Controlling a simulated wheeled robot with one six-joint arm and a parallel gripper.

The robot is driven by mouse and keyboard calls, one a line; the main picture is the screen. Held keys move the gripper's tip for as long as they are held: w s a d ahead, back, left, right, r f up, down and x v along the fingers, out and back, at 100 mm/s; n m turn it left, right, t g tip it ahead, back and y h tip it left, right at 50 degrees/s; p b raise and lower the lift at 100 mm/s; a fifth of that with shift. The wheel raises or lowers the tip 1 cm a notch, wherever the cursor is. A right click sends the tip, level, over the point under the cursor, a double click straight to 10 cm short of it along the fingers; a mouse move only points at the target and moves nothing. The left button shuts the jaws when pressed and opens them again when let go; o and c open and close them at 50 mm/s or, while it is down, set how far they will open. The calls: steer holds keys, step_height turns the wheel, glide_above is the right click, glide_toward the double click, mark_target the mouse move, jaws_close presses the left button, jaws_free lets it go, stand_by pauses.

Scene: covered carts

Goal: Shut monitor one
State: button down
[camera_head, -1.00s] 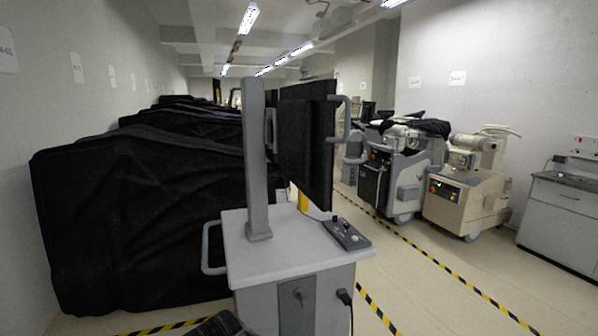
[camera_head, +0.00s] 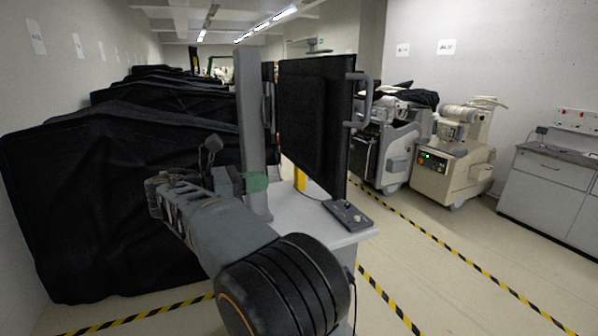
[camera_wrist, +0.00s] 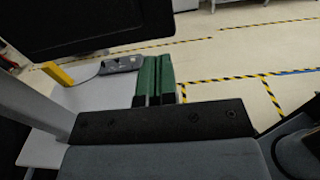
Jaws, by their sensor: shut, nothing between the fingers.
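A cart has a grey-white top (camera_head: 296,214) with an upright grey column (camera_head: 251,110). A black monitor (camera_head: 312,122) stands on the column's right, seen at an angle, with a grey handle (camera_head: 360,98) on its right edge. A narrow dark part with a grey handle shows between column and monitor; I cannot tell whether it is a second monitor. My gripper (camera_head: 257,182) is beside the lower column, its green tip partly hidden. In the wrist view its green fingers (camera_wrist: 153,76) are together and empty, below the monitor's dark lower edge (camera_wrist: 100,42).
A small control box (camera_head: 347,214) lies on the cart top's right corner. Black-covered carts (camera_head: 100,200) fill the left. Uncovered machines (camera_head: 452,155) and a cabinet (camera_head: 552,195) stand at right. Yellow-black tape marks the open floor between.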

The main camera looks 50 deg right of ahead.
mark_target(324, 168)
steer(key=x, duration=0.4)
steer(key=p+x, duration=0.1)
steer(key=x, duration=0.6)
steer(key=shift+s+d+r+p, duration=0.15)
steer(key=shift+d+r+p, duration=0.2)
steer(key=shift+d+p, duration=0.05)
steer(key=shift+x, duration=0.85)
steer(key=shift+d, duration=0.1)
